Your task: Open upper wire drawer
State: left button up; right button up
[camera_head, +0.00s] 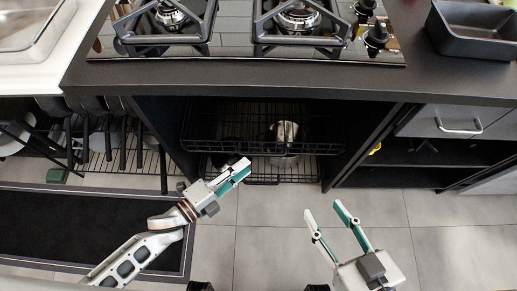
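The upper wire drawer (200,146) is a black wire basket in the open cabinet bay under the hob. It looks to be inside the bay, with its front rail near the opening. A shiny metal pot (285,130) shows in the basket area. My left gripper (245,168) is just in front of the drawer's front rail, its fingers lying close together and overlapping in the view. Whether they touch the rail or hold something is unclear. My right gripper (324,208) is open and empty over the floor, to the right of and back from the drawers.
A lower wire drawer (300,178) sits beneath. A rack with plates and pans (100,140) is at left. The hob (235,40) and a dark tray (470,45) are on the countertop above. A black mat (75,225) lies at left; the tiled floor (265,235) is clear.

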aim_at(260, 154)
pick_arm(q)
jog(key=shift+b+x, duration=0.7)
jog(key=shift+x, duration=3.3)
jog(key=shift+r, duration=0.15)
grip_shut()
pick_arm(e)
jog(key=shift+s+a+f+m, duration=0.1)
jog(key=shift+s+a+m, duration=0.05)
jog(key=shift+a+m, duration=0.35)
jog(key=shift+s+a+f+m, duration=0.15)
jog(key=shift+a+m, duration=0.15)
jog(key=shift+a, duration=0.25)
